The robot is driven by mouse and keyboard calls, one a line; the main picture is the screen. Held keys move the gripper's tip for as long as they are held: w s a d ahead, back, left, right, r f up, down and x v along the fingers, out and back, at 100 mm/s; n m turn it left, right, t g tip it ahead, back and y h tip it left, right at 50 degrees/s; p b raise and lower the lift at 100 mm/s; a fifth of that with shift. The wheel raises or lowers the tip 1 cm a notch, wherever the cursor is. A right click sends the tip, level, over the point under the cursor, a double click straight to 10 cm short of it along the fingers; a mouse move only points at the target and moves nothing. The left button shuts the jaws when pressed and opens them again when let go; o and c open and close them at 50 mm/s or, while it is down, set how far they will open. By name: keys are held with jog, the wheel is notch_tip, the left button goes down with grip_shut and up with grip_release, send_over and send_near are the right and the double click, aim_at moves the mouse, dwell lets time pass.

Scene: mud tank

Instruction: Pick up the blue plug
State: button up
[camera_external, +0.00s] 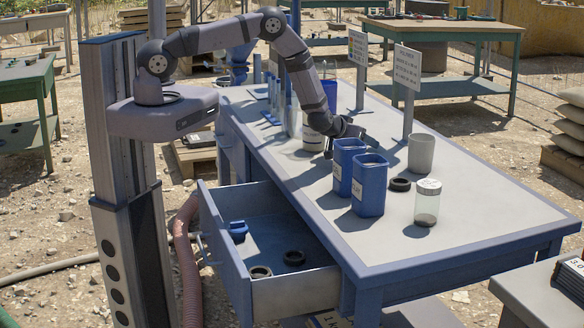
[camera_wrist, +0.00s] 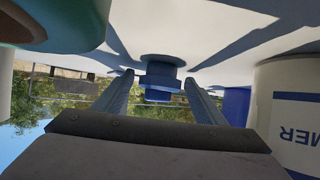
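In the wrist view a blue plug (camera_wrist: 161,80) with a round flange sits against the pale tabletop, which appears at the top of this upside-down picture. My gripper (camera_wrist: 158,78) is open, with one finger on each side of the plug near the tips. I cannot tell whether the fingers touch it. In the external view my gripper (camera_external: 346,140) is low over the workbench, behind the blue containers. I cannot make out this plug there. A separate small blue object (camera_external: 238,230) lies in the open drawer (camera_external: 293,296); its exact shape is unclear.
Two blue containers (camera_external: 369,188) stand close in front of my gripper. A white labelled jar (camera_external: 313,140) is beside it and also shows in the wrist view (camera_wrist: 287,112). A grey cup (camera_external: 421,154), dark ring (camera_external: 400,185) and glass jar (camera_external: 427,204) stand to the right.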

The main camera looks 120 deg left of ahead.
jog(key=c, duration=0.9)
jog(key=shift+r, duration=0.15)
jog(key=shift+r+b, duration=1.05)
jog(key=shift+r, duration=3.85)
